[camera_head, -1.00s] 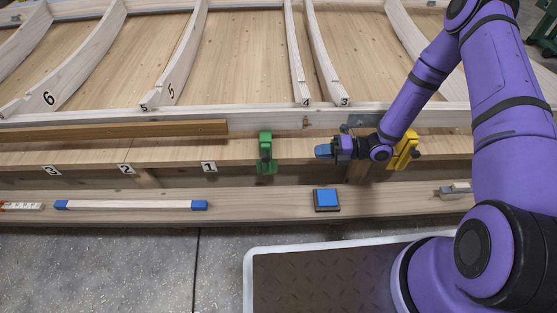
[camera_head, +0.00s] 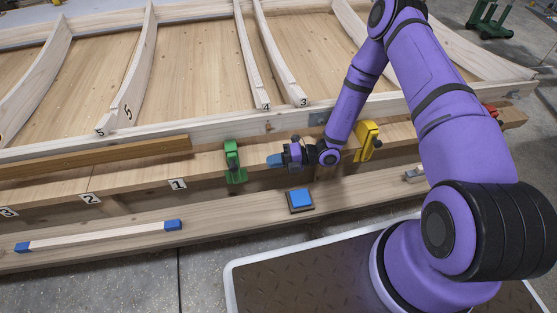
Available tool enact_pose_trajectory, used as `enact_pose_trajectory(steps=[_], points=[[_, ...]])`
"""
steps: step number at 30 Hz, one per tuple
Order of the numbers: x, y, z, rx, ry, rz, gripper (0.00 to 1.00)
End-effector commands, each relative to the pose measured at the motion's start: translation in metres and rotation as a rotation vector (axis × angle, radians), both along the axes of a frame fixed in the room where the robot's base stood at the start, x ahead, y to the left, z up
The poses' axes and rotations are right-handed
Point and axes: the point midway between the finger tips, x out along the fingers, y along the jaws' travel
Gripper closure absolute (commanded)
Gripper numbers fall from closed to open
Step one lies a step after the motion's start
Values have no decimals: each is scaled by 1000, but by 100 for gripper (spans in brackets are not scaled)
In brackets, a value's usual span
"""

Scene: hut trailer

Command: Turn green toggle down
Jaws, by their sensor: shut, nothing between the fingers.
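The green toggle (camera_head: 233,160) is an upright green clamp-like piece on the wooden beam, left of my gripper. Its dark lever detail is too small to read. My gripper (camera_head: 272,161) has blue fingertips that point left at the toggle, with a small gap between them and it. The fingers are shut and empty. My purple arm comes in from the right.
A yellow toggle (camera_head: 367,140) stands on the beam behind my wrist, to the right. A blue square button (camera_head: 300,199) sits on the lower plank. A blue-ended wooden strip (camera_head: 100,236) lies at the left. A long wooden bar (camera_head: 95,159) lies on the upper ledge.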

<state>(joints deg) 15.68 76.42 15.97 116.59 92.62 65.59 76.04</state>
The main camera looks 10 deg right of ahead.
Motion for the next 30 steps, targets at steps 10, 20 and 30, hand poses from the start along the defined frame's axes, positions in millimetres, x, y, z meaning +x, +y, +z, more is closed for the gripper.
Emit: enact_pose_trajectory(steps=[10, 20, 30], points=[[9, 63, -10, -1, -1, 3, 100], [14, 91, -15, -1, -1, 1, 100], [15, 93, -15, -1, -1, 0, 100]])
